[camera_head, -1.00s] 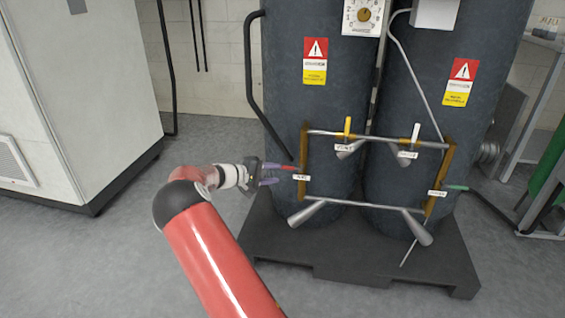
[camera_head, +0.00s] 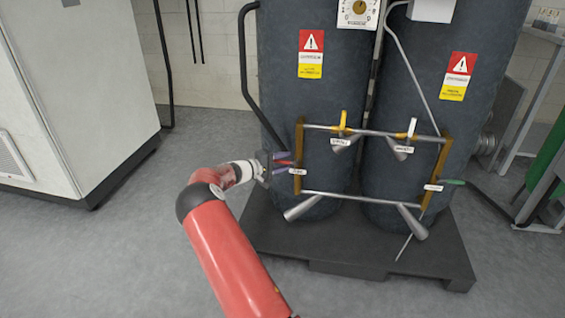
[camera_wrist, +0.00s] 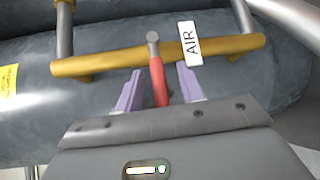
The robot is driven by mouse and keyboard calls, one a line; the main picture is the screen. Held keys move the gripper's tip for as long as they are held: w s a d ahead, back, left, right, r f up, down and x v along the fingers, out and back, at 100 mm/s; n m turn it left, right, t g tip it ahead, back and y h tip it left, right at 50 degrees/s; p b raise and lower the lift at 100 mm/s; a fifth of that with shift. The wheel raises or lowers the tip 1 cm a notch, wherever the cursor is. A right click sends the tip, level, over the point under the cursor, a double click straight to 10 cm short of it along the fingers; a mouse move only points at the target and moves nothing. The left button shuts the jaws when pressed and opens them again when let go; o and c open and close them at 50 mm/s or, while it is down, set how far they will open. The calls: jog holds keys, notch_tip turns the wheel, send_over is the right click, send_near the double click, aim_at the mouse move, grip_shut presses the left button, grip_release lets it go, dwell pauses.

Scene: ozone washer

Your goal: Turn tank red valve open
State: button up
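The red valve handle (camera_wrist: 158,82) is a short red lever on the yellow pipe, with a grey pivot at its end. In the wrist view it lies between the two purple fingers of my gripper (camera_wrist: 160,88). The fingers stand apart on both sides of it, with visible gaps. A white "AIR" label (camera_wrist: 190,44) sits beside the lever on the yellow pipe (camera_wrist: 110,62). In the head view my gripper (camera_head: 282,162) is at the left end of the pipe frame, and the red lever (camera_head: 285,162) shows there, partly hidden by the fingers.
Two dark tanks (camera_head: 308,110) stand on a dark pallet (camera_head: 340,250). A black hose (camera_head: 243,60) runs near my gripper. A white cabinet (camera_head: 85,90) stands left, with open floor between.

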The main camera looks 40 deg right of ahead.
jog(key=shift+c, duration=0.2)
grip_shut()
dwell(0.3)
jog(key=r+m+y+b, duration=0.1)
jog(key=m+t+y+b, duration=0.1)
jog(key=y+b, duration=0.1)
jog(key=shift+s+d+r, duration=0.15)
jog(key=shift+r, duration=0.2)
jog(key=shift+s+d+r+m+t+y+b, duration=0.1)
jog(key=shift+s+r+m+t+y+b, duration=0.05)
jog(key=shift+r+m+t+y+b, duration=0.3)
jog(key=shift+s+d+r+m+t+y+b, duration=0.1)
jog(key=shift+r+m+t+y+b, duration=0.15)
jog(key=shift+m+y+b, duration=0.25)
jog(key=shift+o, duration=0.2)
grip_release()
